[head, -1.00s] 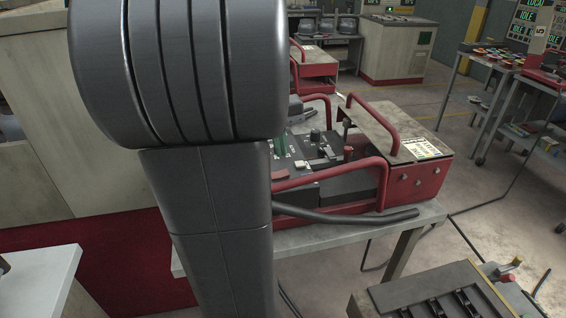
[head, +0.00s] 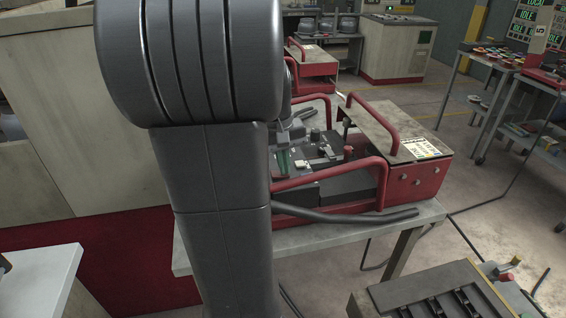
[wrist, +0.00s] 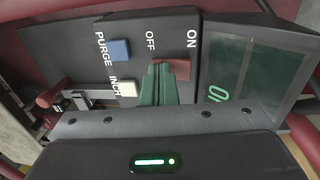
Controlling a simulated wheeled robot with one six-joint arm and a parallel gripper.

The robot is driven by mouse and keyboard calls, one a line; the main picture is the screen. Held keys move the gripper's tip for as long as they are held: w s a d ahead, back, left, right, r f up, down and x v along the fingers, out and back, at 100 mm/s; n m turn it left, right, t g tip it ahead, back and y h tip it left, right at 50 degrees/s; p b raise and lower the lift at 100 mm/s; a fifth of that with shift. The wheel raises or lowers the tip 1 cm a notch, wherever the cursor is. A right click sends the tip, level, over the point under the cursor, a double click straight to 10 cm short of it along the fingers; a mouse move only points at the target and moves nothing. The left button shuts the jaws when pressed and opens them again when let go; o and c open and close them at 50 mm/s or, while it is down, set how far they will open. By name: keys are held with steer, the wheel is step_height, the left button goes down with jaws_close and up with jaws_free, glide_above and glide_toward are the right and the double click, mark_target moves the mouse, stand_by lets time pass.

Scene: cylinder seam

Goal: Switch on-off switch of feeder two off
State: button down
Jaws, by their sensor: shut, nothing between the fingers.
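The feeder's control panel (wrist: 75,45) fills the wrist view. Its red on-off rocker (wrist: 179,68) sits between the printed OFF and ON labels. My gripper (wrist: 159,68) has green fingers, closed together, with the tips at the OFF-side end of the rocker and covering part of it. I cannot tell whether they touch it, or which way the rocker is tipped. In the head view the red feeder (head: 425,183) stands on a bench, and my arm hides part of its panel. No feeder number is readable.
A blue PURGE button (wrist: 119,50) and a white INCH button (wrist: 127,89) lie left of the rocker. A display (wrist: 250,75) is on the right. Red guard bars (head: 345,170) flank the panel.

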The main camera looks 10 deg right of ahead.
steer(key=shift+a+f, duration=0.1)
steer(key=shift+a, duration=0.8)
steer(key=shift+d, duration=0.1)
steer(key=shift+r+p, duration=0.65)
steer(key=shift+p, duration=0.1)
step_height(320, 180, up, 13)
steer(key=a+p, duration=0.1)
steer(key=shift+a+p, duration=0.35)
steer(key=shift+f, duration=0.1)
